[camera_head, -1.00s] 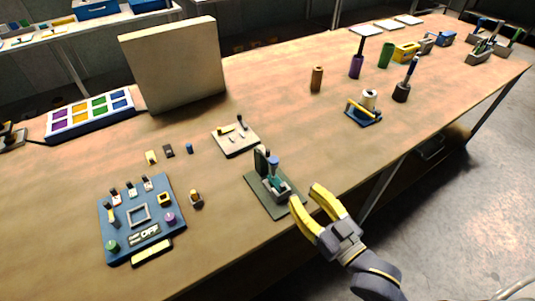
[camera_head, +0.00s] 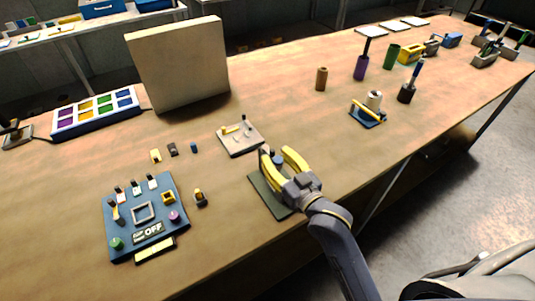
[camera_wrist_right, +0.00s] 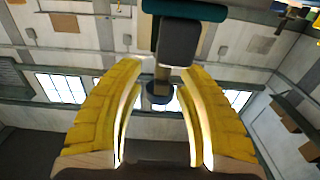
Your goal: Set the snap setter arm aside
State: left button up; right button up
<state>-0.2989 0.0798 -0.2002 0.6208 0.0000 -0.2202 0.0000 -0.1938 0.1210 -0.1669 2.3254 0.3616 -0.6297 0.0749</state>
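The snap setter is a small press on a dark green base plate (camera_head: 266,196) near the table's front edge. Only its blue-grey top (camera_head: 278,157) shows between my fingers in the head view; the rest of its arm is hidden. My right gripper (camera_head: 276,153) reaches over the setter, with yellow fingers on both sides. In the right wrist view the fingers (camera_wrist_right: 158,72) stand apart, with a dark grey block (camera_wrist_right: 180,42), a thin stem and a dark disc between them. I see no clear contact. My left gripper is out of view.
A pale plate with small pegs (camera_head: 239,137) lies just behind the setter. A blue panel marked OFF (camera_head: 127,220) and a small brown-and-yellow piece (camera_head: 200,198) lie left. A spool on a blue base (camera_head: 366,119) stands right. Table between setter and spool is clear.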

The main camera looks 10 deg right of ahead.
jog(key=shift+x, duration=1.05)
grip_shut()
